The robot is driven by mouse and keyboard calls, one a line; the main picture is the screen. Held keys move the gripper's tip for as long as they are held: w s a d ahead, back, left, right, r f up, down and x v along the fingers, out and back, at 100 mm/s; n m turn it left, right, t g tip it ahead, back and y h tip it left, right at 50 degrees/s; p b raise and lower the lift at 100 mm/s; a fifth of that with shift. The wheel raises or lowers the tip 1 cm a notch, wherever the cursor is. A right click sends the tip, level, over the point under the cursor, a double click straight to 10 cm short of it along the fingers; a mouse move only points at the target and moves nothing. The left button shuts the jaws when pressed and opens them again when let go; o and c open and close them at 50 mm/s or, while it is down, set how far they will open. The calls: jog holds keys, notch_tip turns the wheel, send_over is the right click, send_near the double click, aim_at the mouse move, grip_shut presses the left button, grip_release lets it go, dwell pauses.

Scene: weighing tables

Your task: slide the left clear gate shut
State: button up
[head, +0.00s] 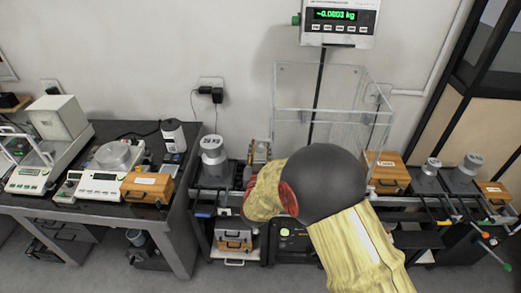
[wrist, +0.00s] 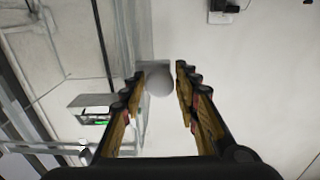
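A clear-walled enclosure (head: 332,112) stands against the wall at the centre right of the head view, with thin see-through panes. Its left side (head: 284,92) shows only as faint edges, so I cannot tell how far the left gate stands open. My gripper (wrist: 158,76) is open in the wrist view, with its two fingers apart. A pale grey round knob (wrist: 159,82) shows between the fingertips. I cannot tell whether it touches them or belongs to the gate. In the head view my arm covers the enclosure's lower front and most of the gripper.
A scale display (head: 340,16) above the enclosure reads -0.0803 kg. A wooden box (head: 386,170) and grey weights (head: 467,168) stand to the right. Balances sit on the left table (head: 150,212).

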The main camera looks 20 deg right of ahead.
jog(key=shift+c, duration=1.2)
grip_shut()
